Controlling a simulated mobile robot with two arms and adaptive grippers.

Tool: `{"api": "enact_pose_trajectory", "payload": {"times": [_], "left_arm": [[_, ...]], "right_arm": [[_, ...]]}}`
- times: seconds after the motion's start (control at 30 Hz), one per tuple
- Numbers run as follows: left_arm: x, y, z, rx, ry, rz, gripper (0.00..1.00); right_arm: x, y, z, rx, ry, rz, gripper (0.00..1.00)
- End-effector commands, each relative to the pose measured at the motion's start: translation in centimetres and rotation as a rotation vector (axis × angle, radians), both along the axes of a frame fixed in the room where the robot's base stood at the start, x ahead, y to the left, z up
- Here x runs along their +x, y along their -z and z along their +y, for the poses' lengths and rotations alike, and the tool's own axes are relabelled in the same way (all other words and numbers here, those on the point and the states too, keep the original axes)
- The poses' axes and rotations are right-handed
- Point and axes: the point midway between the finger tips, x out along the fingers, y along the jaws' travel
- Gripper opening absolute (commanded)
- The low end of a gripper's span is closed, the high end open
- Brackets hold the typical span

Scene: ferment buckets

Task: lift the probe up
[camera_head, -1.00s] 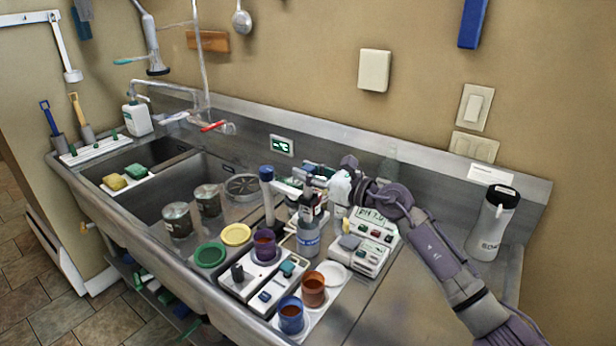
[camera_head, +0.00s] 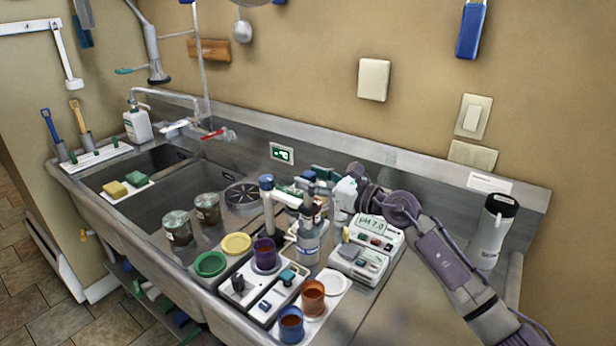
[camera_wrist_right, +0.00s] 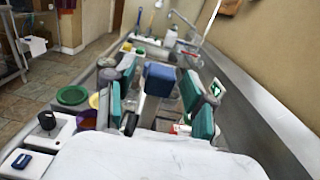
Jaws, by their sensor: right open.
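The probe (camera_head: 268,205) stands upright on the counter as a pale shaft with a blue top. In the right wrist view its blue top (camera_wrist_right: 158,78) shows between the teal finger pads. My right gripper (camera_head: 297,184) reaches in from the right at the height of the probe's upper part. In the wrist view the gripper (camera_wrist_right: 160,92) is open, with visible gaps between the pads and the probe. The probe's lower end is hard to make out. The pH meter (camera_head: 375,232) reads about 7.0 on the right. My left gripper is not in view.
A purple cup (camera_head: 264,252), an orange cup (camera_head: 313,297) and a blue cup (camera_head: 291,322) stand nearby. A tumbler (camera_head: 493,230) is at the right. The front right counter is clear.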

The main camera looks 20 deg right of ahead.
Motion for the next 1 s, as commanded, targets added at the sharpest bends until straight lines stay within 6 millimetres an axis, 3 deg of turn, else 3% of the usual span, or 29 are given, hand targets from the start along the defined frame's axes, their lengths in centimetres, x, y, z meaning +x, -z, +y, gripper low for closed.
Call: {"api": "enact_pose_trajectory", "payload": {"times": [0.3, 0.5, 1.0], "left_arm": [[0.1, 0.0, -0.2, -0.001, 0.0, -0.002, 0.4], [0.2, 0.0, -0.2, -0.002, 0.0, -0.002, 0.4], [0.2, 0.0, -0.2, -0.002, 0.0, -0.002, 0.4]], "right_arm": [[-5.4, 0.1, -4.2, -0.004, 0.002, 0.001, 0.54], [-7.7, 0.0, -6.0, -0.001, 0.001, -0.001, 0.54], [-8.4, -0.1, -6.6, 0.0, 0.001, -0.003, 0.54]]}}
